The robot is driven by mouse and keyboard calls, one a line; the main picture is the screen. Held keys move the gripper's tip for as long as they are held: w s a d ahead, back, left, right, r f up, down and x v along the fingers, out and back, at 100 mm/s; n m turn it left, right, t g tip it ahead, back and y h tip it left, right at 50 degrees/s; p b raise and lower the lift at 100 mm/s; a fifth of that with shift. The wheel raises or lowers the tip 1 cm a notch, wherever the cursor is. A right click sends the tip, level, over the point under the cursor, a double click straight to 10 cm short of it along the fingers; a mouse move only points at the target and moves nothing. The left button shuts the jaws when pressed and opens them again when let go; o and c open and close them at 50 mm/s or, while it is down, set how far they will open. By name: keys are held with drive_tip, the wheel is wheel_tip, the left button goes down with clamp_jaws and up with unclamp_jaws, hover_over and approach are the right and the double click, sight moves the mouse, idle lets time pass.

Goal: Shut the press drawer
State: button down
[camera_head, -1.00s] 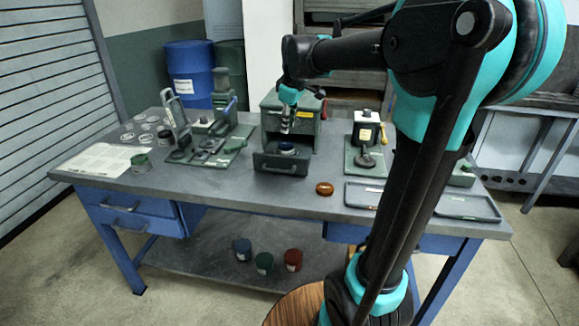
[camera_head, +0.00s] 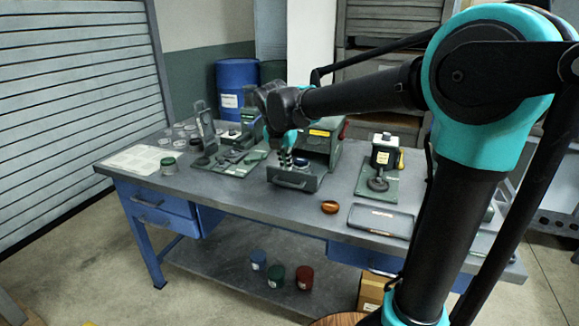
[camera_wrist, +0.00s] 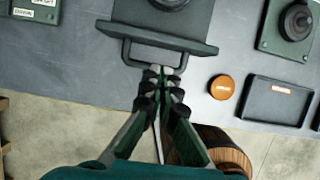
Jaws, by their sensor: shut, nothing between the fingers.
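The press (camera_head: 325,140) is a dark green box on the workbench. Its drawer (camera_head: 303,182) sticks out towards the bench's front edge, with a dark round piece (camera_head: 301,162) in it. In the wrist view the drawer's front panel (camera_wrist: 205,47) and bar handle (camera_wrist: 140,60) are at the top middle. My gripper (camera_wrist: 161,72) is shut and empty, its fingertips right at the handle's front bar. I cannot tell whether they touch it. In the head view my gripper (camera_head: 286,160) points down and covers the drawer's left part.
An amber disc (camera_head: 330,207) and a shallow dark tray (camera_head: 380,221) lie right of the drawer. A fixture board (camera_head: 228,160) is to the left. The bench top (camera_head: 265,213) before the drawer is clear.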

drive_tip(key=x, duration=0.8)
drive_tip(key=w+d, duration=0.2)
drive_tip(key=w, duration=0.3)
drive_tip(key=w+d, duration=0.1)
drive_tip(key=w, duration=0.4)
drive_tip(key=w+d, duration=0.2)
drive_tip(key=w, duration=0.3)
drive_tip(key=shift+w+d, duration=0.35)
drive_tip(key=shift+w, duration=0.05)
drive_tip(key=shift+w+r, duration=0.1)
drive_tip(key=shift+w, duration=0.05)
drive_tip(key=shift+w+d, duration=0.1)
